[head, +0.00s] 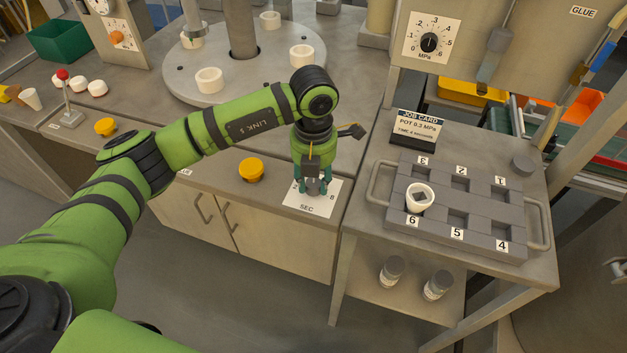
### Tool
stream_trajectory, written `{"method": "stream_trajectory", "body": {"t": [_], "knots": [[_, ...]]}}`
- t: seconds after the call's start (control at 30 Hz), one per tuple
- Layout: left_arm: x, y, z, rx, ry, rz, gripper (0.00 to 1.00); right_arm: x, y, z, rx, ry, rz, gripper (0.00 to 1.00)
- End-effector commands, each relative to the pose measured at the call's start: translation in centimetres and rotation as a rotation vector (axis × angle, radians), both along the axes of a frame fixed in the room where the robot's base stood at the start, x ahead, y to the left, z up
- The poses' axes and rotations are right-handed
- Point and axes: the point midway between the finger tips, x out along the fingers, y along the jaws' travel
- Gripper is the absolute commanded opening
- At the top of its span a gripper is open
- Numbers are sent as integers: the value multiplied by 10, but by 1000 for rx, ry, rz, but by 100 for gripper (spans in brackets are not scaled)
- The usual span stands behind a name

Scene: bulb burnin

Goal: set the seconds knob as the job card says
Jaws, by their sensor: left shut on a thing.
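The seconds knob (312,188) is a small grey knob on a white dial plate marked SEC (303,208), on the bench's front right corner. My left gripper (313,186) points down over it, its fingers shut on the knob. The gripper hides most of the dial's marks; an 8 shows at the right edge, and I cannot read the knob's setting. The job card (415,127) stands at the back left of the grey cart top; it reads POT 0.2 MPa, and its small TIME line looks like 4 seconds. My right gripper is not in view.
A yellow button (251,170) sits left of the dial. A round turntable (240,85) with white cups is behind my left arm. The cart to the right holds a numbered tray (455,185) with a white cup (419,198) by slot 6. An MPa dial (430,42) is above.

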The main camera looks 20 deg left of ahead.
Motion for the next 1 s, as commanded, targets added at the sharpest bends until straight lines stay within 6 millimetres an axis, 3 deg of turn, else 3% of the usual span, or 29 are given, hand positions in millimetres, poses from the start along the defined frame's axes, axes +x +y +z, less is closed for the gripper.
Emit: {"method": "stream_trajectory", "body": {"t": [0.4, 0.97, 1.0], "knots": [[-1, 0, -2, 0, 2, 194, 4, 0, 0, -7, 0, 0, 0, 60], [-1, 0, -1, 0, 2, 222, 4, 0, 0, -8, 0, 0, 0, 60], [-1, 0, -1, 0, 2, 222, 49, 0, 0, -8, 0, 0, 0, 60]]}}
